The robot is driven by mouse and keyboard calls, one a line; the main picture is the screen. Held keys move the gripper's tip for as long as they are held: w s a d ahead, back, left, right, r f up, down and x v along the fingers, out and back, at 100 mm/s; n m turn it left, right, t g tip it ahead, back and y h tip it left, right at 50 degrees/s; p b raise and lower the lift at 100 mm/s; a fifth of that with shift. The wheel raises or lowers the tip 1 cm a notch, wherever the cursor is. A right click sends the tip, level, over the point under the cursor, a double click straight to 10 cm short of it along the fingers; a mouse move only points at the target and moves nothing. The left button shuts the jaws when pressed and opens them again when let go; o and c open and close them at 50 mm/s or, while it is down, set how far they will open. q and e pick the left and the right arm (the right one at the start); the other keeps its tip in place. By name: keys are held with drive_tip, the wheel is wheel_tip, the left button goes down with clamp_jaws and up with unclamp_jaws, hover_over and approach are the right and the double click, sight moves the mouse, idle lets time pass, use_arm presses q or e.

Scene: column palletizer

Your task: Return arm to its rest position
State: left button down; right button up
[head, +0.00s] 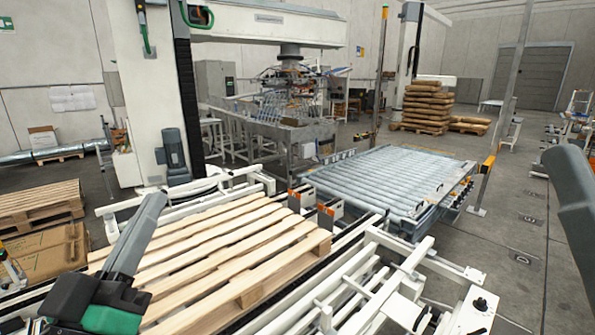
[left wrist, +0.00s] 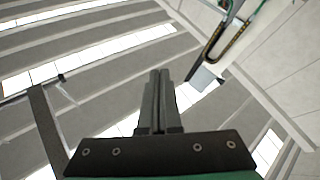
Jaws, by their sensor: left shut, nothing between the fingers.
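My left gripper (head: 155,199) rises from the lower left of the head view, its grey fingers slanting up and right from a black and green wrist. In the picture it overlaps the left side of the wooden pallet. In the left wrist view, its two fingers (left wrist: 159,75) lie together, shut with nothing between them. Behind them are a striped ceiling with bright strips and a pale wall, so the gripper points upward. A grey part of my right arm (head: 575,205) shows at the right edge of the head view. My right gripper is out of view.
An empty wooden pallet (head: 215,250) lies on the white conveyor frame in front. A roller conveyor (head: 390,178) stands beyond it. Stacked pallets (head: 40,203) and a cardboard box (head: 45,255) are at the left. A white column (head: 145,80) rises behind the pallet. Open floor lies at the right.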

use_arm(q)
drive_tip(key=s+r+m+t, duration=0.3)
drive_tip(key=s+r+t, duration=0.1)
drive_tip(key=s+r, duration=0.75)
wheel_tip(320, 180, up, 23)
drive_tip(key=p, duration=2.5)
drive_tip(key=shift+s+r+p, duration=0.2)
drive_tip(key=shift+s+p, duration=0.05)
drive_tip(key=shift+p, duration=0.15)
use_arm(e)
wheel_tip(320, 180, up, 26)
drive_tip(key=shift+f, duration=0.1)
use_arm(q)
wheel_tip(320, 180, down, 49)
drive_tip(key=b, duration=4.9)
drive_tip(key=shift+f, duration=0.15)
use_arm(e)
wheel_tip(320, 180, down, 49)
drive_tip(key=shift+f, duration=0.15)
drive_tip(key=shift+c, duration=0.2)
